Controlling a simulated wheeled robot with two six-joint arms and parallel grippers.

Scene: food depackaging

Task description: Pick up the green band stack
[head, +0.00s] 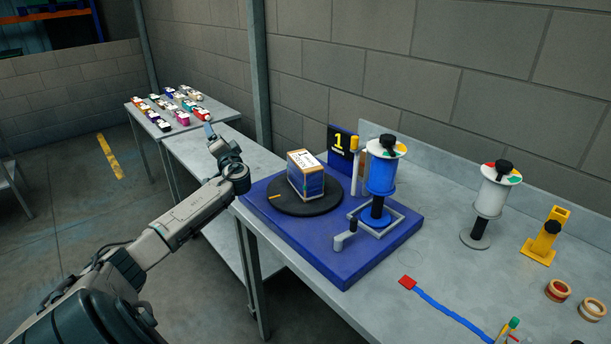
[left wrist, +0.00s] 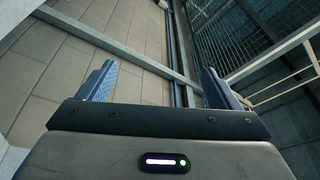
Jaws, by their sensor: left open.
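Several small banded stacks sit in rows on the far table in the head view. My left gripper (head: 209,131) is raised near the gap between the far table and the nearer bench, and appears empty. In the left wrist view its two blue fingers (left wrist: 158,86) stand wide apart with nothing between them. My right gripper is not in view.
The far table (head: 222,107) adjoins a lower grey bench. On the near bench, a blue base (head: 345,266) carries a black turntable (head: 331,205) with a boxed pack (head: 307,180) and a blue spool (head: 381,175). A white spool (head: 490,198) and yellow dispenser (head: 543,241) stand to the right.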

